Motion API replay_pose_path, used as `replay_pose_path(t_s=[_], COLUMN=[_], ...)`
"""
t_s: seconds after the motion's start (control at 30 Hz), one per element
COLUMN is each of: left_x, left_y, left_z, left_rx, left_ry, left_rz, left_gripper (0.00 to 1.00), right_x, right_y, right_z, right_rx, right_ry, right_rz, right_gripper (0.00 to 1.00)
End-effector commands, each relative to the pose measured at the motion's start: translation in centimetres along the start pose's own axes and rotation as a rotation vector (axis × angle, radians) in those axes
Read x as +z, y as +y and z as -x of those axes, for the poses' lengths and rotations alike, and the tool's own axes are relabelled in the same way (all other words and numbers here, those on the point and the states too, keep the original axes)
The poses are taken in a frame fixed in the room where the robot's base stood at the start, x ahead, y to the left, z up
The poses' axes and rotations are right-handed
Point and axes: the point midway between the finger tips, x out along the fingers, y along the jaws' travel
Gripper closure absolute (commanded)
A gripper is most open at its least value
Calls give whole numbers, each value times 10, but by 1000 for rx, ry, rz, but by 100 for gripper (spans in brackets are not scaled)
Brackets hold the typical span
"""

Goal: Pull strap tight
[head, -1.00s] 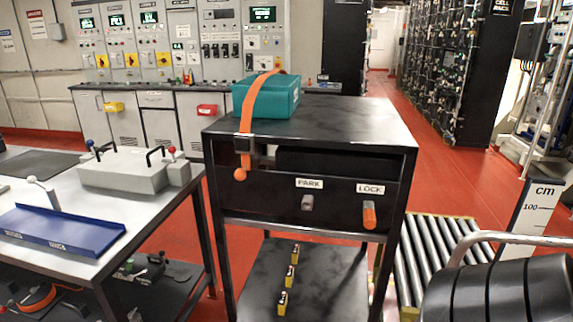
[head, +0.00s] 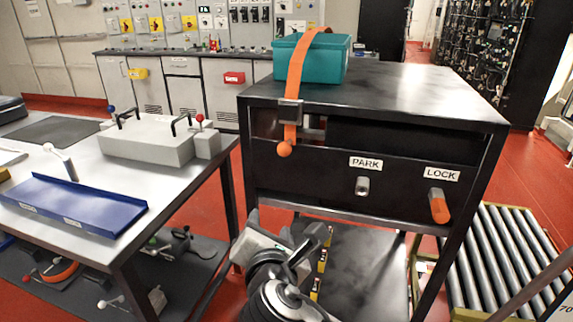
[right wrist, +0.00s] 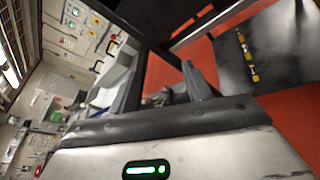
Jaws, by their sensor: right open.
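An orange strap (head: 299,65) runs over a teal box (head: 326,62) on top of a black cart. It passes through a dark buckle (head: 290,112) at the cart's front edge. Its short tail hangs down the front and ends in an orange ball (head: 284,149). My right gripper (head: 288,232) is below the ball, in front of the cart's lower part, apart from the strap. In the right wrist view its two fingers (right wrist: 162,80) stand apart with nothing held between them. The strap cannot be made out in that view. My left gripper is not in view.
The black cart (head: 420,85) has a PARK knob (head: 362,186) and an orange-tipped LOCK handle (head: 438,206). A metal table (head: 85,195) with a blue tray (head: 70,216) and a grey block (head: 150,143) stands left. A roller conveyor (head: 510,260) is at right.

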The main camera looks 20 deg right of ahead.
Motion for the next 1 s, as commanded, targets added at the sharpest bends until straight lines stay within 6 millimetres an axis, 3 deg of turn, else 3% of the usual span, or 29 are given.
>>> replay_pose_path(t_s=[0.03, 0.13, 0.37, 1.0], left_x=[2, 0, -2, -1], left_y=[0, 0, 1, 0], left_z=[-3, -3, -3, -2], left_rx=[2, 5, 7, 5], left_ry=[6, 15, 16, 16], left_rz=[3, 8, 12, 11], left_gripper=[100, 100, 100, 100], right_x=[18, 46, 68, 103], right_y=[12, 26, 33, 32], right_z=[0, 6, 2, -119], right_rx=[4, -26, -64, -65], right_ry=[-86, -206, -285, -280], right_rz=[116, 292, 407, 401], right_gripper=[51, 51, 51, 51])
